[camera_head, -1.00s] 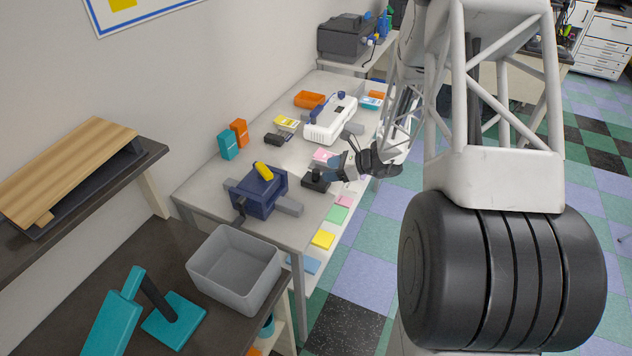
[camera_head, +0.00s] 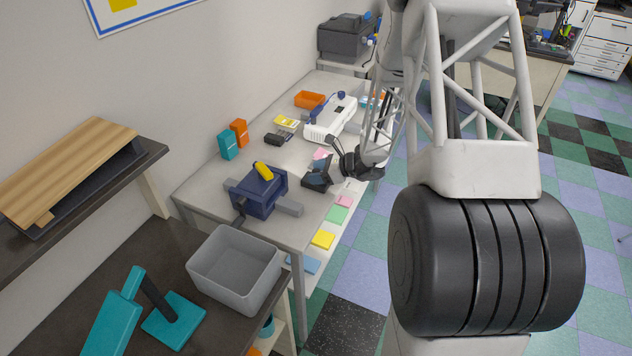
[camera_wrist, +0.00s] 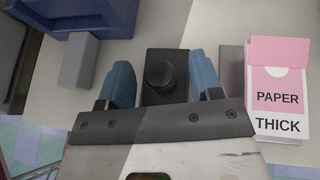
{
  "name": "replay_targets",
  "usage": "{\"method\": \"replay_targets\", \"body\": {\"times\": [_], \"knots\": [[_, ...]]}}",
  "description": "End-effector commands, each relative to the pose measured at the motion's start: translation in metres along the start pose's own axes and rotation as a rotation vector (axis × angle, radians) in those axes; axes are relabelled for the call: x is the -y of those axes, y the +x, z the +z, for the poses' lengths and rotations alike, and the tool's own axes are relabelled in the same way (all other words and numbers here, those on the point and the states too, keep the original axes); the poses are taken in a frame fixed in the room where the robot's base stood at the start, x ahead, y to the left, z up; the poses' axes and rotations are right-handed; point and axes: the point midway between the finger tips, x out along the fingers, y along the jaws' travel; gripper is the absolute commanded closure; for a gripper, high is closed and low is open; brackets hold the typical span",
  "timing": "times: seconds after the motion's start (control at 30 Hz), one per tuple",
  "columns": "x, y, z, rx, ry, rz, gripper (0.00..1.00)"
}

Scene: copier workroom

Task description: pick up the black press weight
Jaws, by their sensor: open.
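The black press weight (camera_wrist: 160,72) stands upright on the table between the two blue fingers of my gripper (camera_wrist: 160,82) in the wrist view. It has a dark rectangular base and a round knob on top. The fingers are open, one on each side of the knob, and a gap shows on both sides. In the head view my gripper (camera_head: 322,175) is low over the table's front edge and hides most of the weight.
A blue device (camera_head: 258,195) with a yellow part on top and grey side bars stands to the left. A pink and white paper pack (camera_wrist: 280,95) lies just right of my gripper in the wrist view. A white machine (camera_head: 328,120) stands farther back.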

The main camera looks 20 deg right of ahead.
Motion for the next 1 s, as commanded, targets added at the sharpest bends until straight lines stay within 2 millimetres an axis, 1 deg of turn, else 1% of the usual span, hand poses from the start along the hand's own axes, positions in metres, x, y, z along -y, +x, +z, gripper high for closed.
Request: {"method": "replay_targets", "body": {"times": [0.13, 0.67, 1.0], "knots": [[0.0, 0.0057, -0.0001, -0.001, -0.001, 0.0, 0.41], [0.0001, 0.0057, 0.0, 0.0, -0.001, 0.0, 0.41], [0.0001, 0.0056, 0.0, 0.0, -0.001, 0.0, 0.93]]}}
